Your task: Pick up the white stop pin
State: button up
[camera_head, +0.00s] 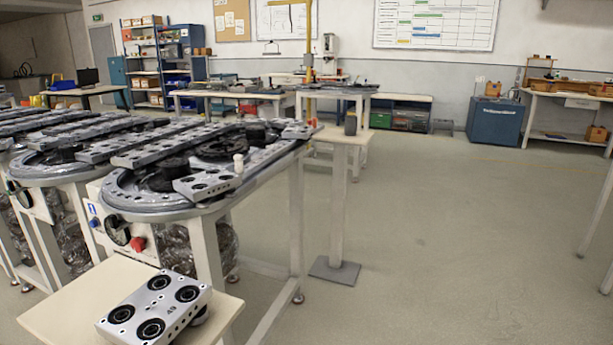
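A small white upright piece, which looks like the white stop pin (239,162), stands at the right edge of the near ring track (135,197). It is beside the right end of a grey metal block with dark round holes (205,184). It is small in the picture, and its base is hard to make out. My gripper is not in view.
A grey block with black round inserts (155,308) lies on a low pale table (62,312) in front. A pale pedestal (338,205) with a small dark object (350,124) stands right of the track. Open floor (450,230) fills the right.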

aim_at(239, 158)
jog(key=i+l+z, duration=0.15)
jog(key=z, duration=0.25)
jog(key=i+j+z, duration=0.1)
jog(key=i+j, duration=0.15)
jog(key=i, duration=0.15)
jog(key=i+j, duration=0.25)
jog(key=i, duration=0.15)
jog(key=z, duration=0.05)
